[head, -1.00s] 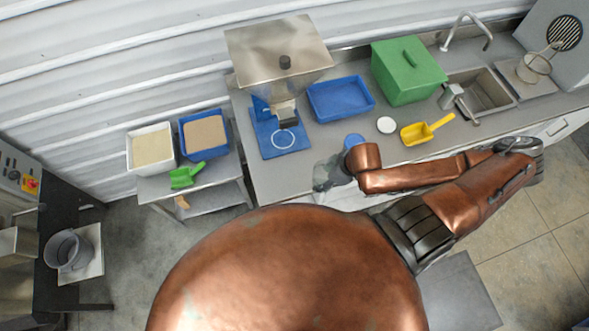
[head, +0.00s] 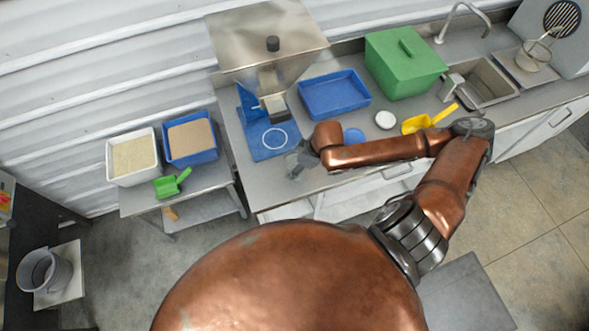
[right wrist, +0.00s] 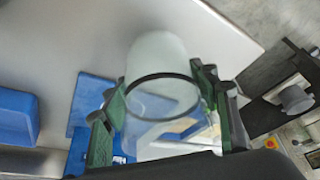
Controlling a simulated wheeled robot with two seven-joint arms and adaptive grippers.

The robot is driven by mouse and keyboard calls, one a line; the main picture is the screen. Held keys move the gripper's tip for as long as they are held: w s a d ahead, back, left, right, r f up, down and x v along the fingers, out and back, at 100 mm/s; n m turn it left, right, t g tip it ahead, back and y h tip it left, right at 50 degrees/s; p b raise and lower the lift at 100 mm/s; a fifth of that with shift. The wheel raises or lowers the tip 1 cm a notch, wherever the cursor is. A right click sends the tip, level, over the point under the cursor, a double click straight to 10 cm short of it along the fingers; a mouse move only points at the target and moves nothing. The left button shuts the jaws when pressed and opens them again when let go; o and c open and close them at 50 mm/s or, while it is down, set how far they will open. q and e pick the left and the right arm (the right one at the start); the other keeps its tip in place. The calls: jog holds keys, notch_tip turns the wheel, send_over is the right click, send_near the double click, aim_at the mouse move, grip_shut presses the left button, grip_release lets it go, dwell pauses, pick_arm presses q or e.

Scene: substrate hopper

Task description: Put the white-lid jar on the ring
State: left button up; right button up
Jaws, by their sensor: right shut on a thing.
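My right gripper (head: 297,163) is above the counter's front edge, just right of and in front of the blue board (head: 257,150). The white ring (head: 275,139) lies on that board, under the hopper spout, with nothing on it. In the right wrist view the gripper's fingers are closed around a clear jar (right wrist: 160,95). The jar has a dark band and a pale whitish end. I cannot tell from this angle whether that end is its lid. In the head view the held jar is mostly hidden by the gripper. My left gripper is not in view.
The steel hopper (head: 267,38) stands behind the ring. A round white-topped item (head: 385,119), a blue round item (head: 353,136), a yellow scoop (head: 430,119), a blue tray (head: 334,94) and a green bin (head: 404,65) are to the right. A side table with two tubs is left.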

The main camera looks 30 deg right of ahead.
aim_at(295, 164)
jog(key=shift+w+a+f, duration=0.1)
jog(key=shift+w+f, duration=0.05)
jog(key=shift+f, duration=0.05)
jog(key=f, duration=0.3)
jog(key=shift+w+f, duration=0.3)
jog(key=shift+f, duration=0.1)
jog(key=shift+r, duration=0.1)
jog(key=o, duration=1.5)
jog(key=shift+c, duration=0.2)
